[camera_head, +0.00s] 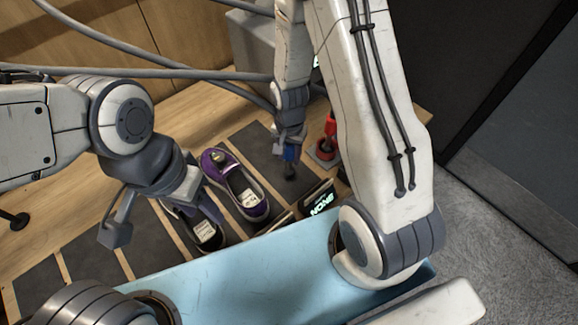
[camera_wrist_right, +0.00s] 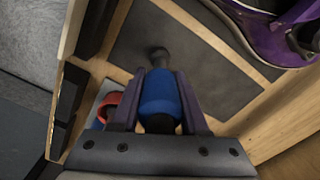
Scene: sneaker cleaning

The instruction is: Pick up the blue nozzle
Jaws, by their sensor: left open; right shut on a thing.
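The blue nozzle (camera_wrist_right: 160,95) has a blue body and a dark tip. It sits between the two fingers of my right gripper (camera_wrist_right: 158,105), which is shut on it. In the head view the blue nozzle (camera_head: 290,152) shows as a small blue patch, partly hidden by the right gripper (camera_head: 290,142). Its dark tip points down over a dark mat; I cannot tell whether it touches. My left gripper (camera_head: 150,218) is open and empty, above the table at the left, near a dark shoe.
A purple sneaker (camera_head: 240,188) and a dark shoe (camera_head: 205,232) lie on dark mats. A red object (camera_head: 328,138) stands right of the nozzle, and a dark box with "NONE" lettering (camera_head: 320,202) lies near the front. A light blue surface (camera_head: 240,278) is in front.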

